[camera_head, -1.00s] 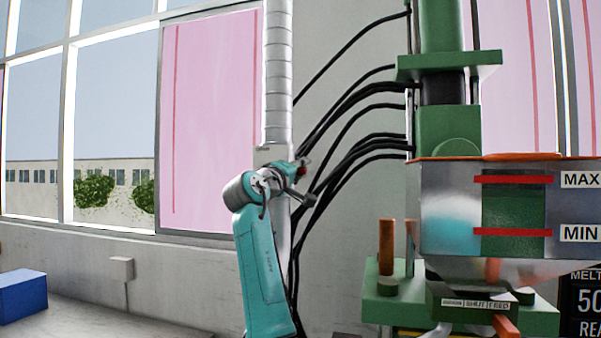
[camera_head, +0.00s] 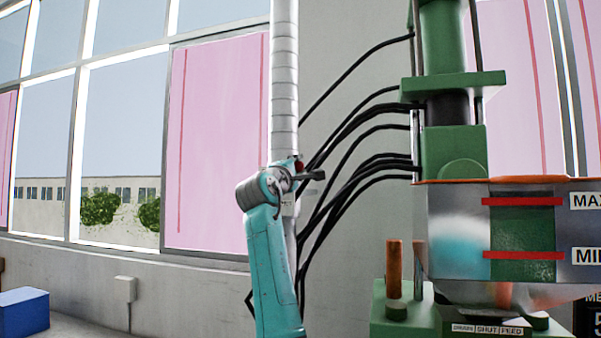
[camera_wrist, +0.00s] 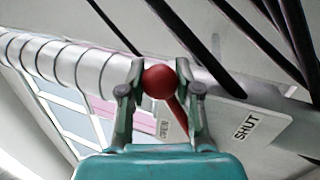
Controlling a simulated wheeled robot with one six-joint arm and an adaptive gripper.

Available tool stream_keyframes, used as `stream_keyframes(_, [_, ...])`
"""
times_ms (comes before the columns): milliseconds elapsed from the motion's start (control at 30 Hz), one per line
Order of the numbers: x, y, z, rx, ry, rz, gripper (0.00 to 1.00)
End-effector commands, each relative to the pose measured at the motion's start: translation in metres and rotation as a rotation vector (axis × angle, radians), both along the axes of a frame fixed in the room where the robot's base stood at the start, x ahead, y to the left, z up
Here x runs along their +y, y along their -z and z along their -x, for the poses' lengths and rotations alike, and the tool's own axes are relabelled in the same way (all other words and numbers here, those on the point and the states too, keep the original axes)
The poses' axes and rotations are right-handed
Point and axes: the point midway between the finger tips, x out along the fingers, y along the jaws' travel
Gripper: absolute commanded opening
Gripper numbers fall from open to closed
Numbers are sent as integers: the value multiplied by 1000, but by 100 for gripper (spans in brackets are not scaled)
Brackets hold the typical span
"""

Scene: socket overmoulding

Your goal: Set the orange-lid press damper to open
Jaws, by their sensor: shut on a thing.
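The damper sits on the silver duct (camera_head: 284,90) left of the green press (camera_head: 452,150), whose hopper has an orange lid (camera_head: 510,180). Its red lever has a round knob (camera_wrist: 160,82), also small in the head view (camera_head: 299,164). My gripper (camera_wrist: 160,88) is shut on this knob, a finger on each side. In the wrist view the lever's red stem slants down right from the knob, close beside the OPEN label (camera_wrist: 163,128). The SHUT label (camera_wrist: 245,127) is farther right on the pale plate (camera_wrist: 225,108). The lever's pivot is hidden behind my gripper.
Several black cables (camera_head: 350,122) run from the press to the wall just right of the duct. A grey hopper (camera_head: 455,230) with MAX and MIN marks stands at right. A blue box (camera_head: 24,312) is at lower left. The space left of my arm looks clear.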

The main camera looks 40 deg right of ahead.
Motion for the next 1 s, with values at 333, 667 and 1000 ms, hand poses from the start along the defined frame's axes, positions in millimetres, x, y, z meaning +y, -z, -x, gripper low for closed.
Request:
stream_keyframes(333, [1, -1, -2, 18, -2, 14, 0])
stream_keyframes(667, [1, -1, -2, 18, -1, 12, 59])
stream_keyframes(1000, [5, 0, 1, 16, -1, 12, 59])
